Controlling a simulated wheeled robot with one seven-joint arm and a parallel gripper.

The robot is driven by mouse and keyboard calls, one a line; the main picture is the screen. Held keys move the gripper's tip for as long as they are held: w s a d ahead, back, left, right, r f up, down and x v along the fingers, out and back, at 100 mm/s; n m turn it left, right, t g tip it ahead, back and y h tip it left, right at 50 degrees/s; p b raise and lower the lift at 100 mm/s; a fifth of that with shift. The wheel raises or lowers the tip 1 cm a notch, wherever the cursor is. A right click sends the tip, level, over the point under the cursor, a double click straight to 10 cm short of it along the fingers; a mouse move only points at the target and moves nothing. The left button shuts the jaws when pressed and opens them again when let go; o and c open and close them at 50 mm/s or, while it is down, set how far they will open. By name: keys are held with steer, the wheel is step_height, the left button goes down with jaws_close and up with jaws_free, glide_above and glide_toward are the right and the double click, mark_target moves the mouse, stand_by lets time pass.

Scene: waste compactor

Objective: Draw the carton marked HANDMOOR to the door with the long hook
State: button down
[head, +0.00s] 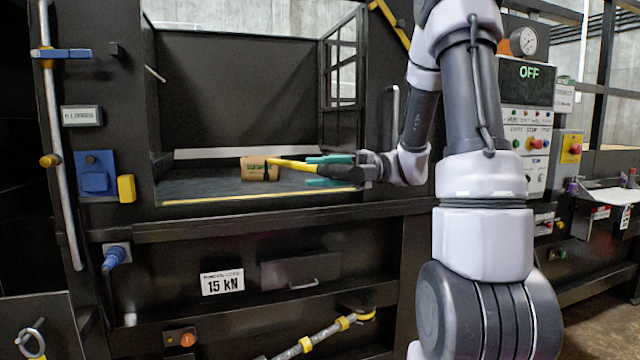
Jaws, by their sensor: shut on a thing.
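A small brown carton (254,169) with a green mark lies on the dark floor of the compactor chamber, near the middle of the opening. Its lettering is too small to read. My gripper (322,170) with teal fingers is at the right side of the chamber opening, shut on the long hook (291,164). The hook's yellow shaft points left, and its far end reaches the carton's right side. A dark part shows against the carton there, but I cannot tell whether it is hooked around it or only touching.
The chamber (240,90) is open at the front, with a yellow-edged sill (255,198). A barred door (341,75) stands at its right. A control panel reading OFF (528,72) is right of my arm. The chamber floor left of the carton is clear.

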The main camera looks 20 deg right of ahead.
steer(key=shift+w+r, duration=0.15)
steer(key=shift+r, duration=0.95)
steer(key=shift+w+r, duration=0.15)
steer(key=shift+r, duration=0.95)
steer(key=shift+s, duration=0.1)
